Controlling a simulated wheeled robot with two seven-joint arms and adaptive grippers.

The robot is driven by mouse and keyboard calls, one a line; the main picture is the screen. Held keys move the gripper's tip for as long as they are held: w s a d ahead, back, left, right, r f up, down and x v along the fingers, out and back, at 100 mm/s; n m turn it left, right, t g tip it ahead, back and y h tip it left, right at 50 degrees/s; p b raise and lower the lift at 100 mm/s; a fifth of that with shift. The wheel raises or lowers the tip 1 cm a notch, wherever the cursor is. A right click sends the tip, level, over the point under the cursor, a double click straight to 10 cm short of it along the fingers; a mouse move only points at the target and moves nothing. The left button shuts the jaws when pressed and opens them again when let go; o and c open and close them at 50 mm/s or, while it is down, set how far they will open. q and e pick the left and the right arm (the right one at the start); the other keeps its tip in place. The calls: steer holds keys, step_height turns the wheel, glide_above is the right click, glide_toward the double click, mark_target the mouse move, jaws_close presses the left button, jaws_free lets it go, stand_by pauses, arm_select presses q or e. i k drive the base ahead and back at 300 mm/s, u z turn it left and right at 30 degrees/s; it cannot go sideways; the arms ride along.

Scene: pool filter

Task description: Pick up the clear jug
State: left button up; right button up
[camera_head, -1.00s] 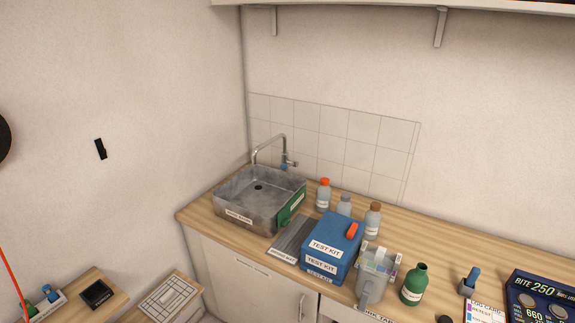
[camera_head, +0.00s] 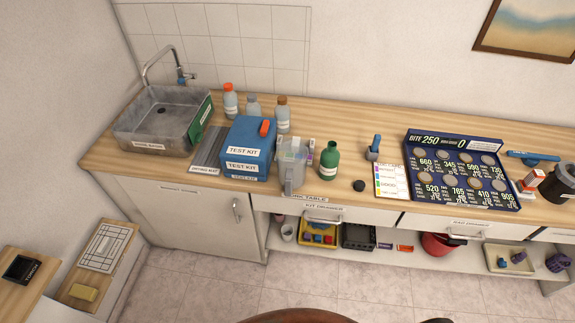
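The clear jug (camera_head: 291,173) stands upright on the wooden counter, just right of the blue test kit box (camera_head: 248,148) and left of a green bottle (camera_head: 329,160). It looks greyish and see-through, with its handle toward the front edge of the counter. Small pale and coloured pieces show at its rim; I cannot tell whether they are inside or behind it. Neither of my grippers is in view.
A metal sink (camera_head: 160,122) is at the left. Bottles (camera_head: 282,116) stand behind the box. A small black cap (camera_head: 359,185), a colour chart (camera_head: 391,182) and a coin tray (camera_head: 462,171) lie to the right. A brown curved edge (camera_head: 297,316) shows at the bottom.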

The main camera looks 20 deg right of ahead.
mark_target(292, 156)
steer(key=k, duration=0.5)
steer(key=z, duration=1.45)
steer(key=i, duration=1)
steer(key=u, duration=0.95)
